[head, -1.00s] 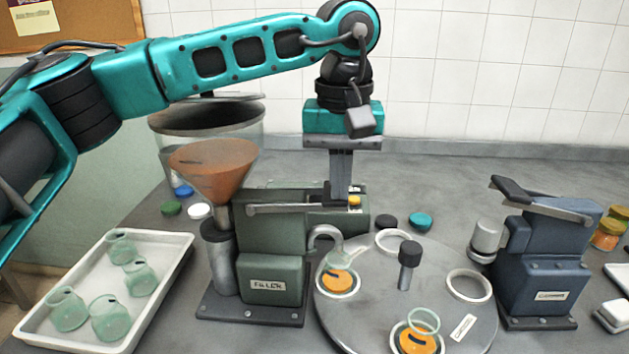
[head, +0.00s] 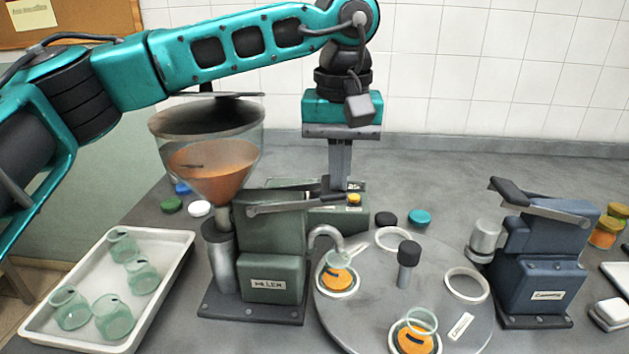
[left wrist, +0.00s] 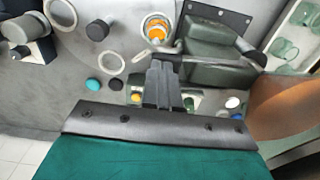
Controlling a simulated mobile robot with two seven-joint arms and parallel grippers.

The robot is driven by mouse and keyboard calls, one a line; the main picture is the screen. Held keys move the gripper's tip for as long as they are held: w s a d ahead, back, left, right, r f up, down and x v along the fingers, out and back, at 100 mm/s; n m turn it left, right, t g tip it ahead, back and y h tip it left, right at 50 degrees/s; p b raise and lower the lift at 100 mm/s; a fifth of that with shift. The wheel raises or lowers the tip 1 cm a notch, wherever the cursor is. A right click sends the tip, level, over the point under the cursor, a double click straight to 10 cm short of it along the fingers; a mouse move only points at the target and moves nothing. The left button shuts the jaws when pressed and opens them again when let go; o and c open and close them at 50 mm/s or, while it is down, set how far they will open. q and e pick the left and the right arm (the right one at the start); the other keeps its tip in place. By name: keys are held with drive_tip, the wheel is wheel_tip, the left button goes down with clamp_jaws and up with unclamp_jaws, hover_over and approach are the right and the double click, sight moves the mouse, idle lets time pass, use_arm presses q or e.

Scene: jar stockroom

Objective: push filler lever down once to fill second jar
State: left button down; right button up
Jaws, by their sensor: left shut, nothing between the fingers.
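The green filler (head: 270,270) has a hopper of orange powder (head: 212,175) and a grey lever (head: 290,205) on top, tilted slightly up to the right. My left gripper (head: 338,187) is shut and empty, pointing down at the lever's free end; I cannot tell whether it touches. In the left wrist view the closed fingers (left wrist: 158,70) hang beside the filler (left wrist: 215,60). A jar (head: 338,272) with orange filling stands under the spout on the turntable (head: 360,318). Another jar (head: 412,340) with orange filling stands at the turntable's front. My right gripper is out of view.
A white tray (head: 172,262) with several empty jars is at left. Loose lids, such as the teal lid (head: 419,217), lie behind. A blue capper (head: 545,270) stands right of the turntable. Two turntable rings, one of them the right ring (head: 467,285), are empty.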

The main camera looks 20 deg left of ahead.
use_arm(q)
drive_tip(key=shift+w+a+f, duration=0.15)
drive_tip(key=shift+a+f, duration=0.15)
drive_tip(key=shift+f, duration=0.15)
drive_tip(key=shift+w+r+p, duration=0.15)
drive_tip(key=shift+r+p, duration=0.75)
drive_tip(key=shift+w+a+r+p, duration=0.1)
drive_tip(key=shift+w+r+p, duration=0.1)
drive_tip(key=shift+r+p, duration=0.35)
drive_tip(key=shift+w+r+p, duration=0.2)
drive_tip(key=shift+r+p, duration=0.25)
drive_tip(key=shift+r, duration=0.05)
drive_tip(key=shift+w+r, duration=0.15)
drive_tip(key=shift+r, duration=0.05)
